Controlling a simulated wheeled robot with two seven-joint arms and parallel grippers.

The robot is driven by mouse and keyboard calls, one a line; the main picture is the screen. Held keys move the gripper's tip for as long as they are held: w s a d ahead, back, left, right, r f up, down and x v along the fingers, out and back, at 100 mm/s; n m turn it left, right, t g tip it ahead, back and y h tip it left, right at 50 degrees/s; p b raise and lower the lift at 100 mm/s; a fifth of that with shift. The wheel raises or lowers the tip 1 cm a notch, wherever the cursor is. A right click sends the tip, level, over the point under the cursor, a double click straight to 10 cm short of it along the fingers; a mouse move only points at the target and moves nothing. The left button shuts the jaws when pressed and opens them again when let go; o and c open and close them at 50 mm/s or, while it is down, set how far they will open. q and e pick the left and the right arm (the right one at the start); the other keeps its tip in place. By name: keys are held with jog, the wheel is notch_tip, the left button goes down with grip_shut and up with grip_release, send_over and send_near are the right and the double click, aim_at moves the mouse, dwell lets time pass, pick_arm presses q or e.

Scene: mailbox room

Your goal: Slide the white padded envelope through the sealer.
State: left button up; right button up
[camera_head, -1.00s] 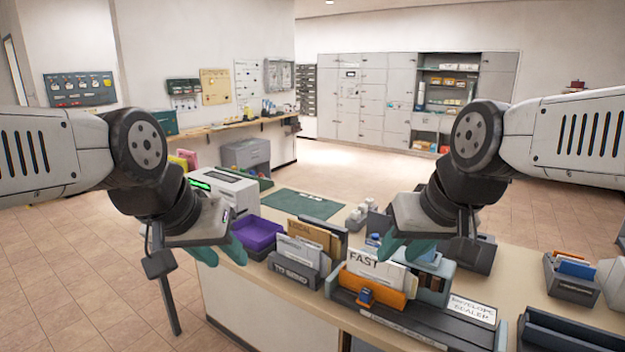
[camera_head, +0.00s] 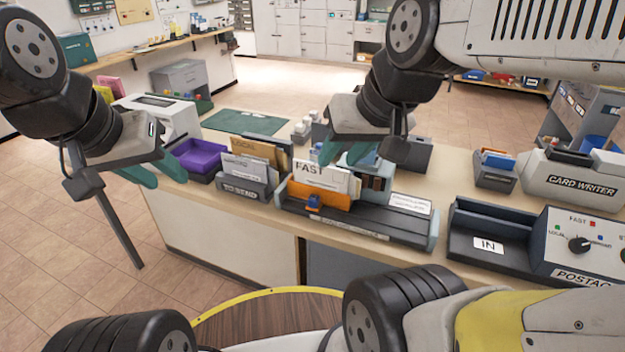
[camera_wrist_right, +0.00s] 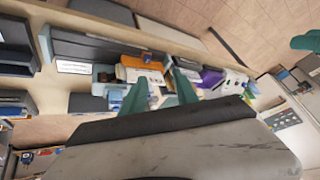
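The sealer is a long dark device (camera_head: 370,221) labelled "ENVELOPE SEALER" on the counter. The sealer (camera_wrist_right: 100,53) also shows in the right wrist view. My right gripper (camera_head: 343,150) is above and behind the white item, its fingers apart and empty in the right wrist view (camera_wrist_right: 160,93). My left gripper (camera_head: 155,174) is open and empty, left of the purple bin.
The purple bin (camera_head: 200,157) and a "TO SEND" holder (camera_head: 244,187) with envelopes stand left of the sealer. An "IN" tray (camera_head: 488,245), postage machine (camera_head: 588,243) and card writer (camera_head: 574,181) stand to the right. A green mat (camera_head: 243,122) lies clear behind.

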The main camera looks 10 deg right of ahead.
jog(key=shift+o, duration=0.2)
jog(key=shift+o, duration=1)
jog(key=shift+w, duration=0.1)
jog(key=m+g+h, duration=0.2)
jog(key=m+g, duration=0.4)
jog(key=m, duration=0.1)
send_over(314, 197)
notch_tip(314, 197, down, 17)
jog(key=shift+f, duration=4.05)
grip_shut()
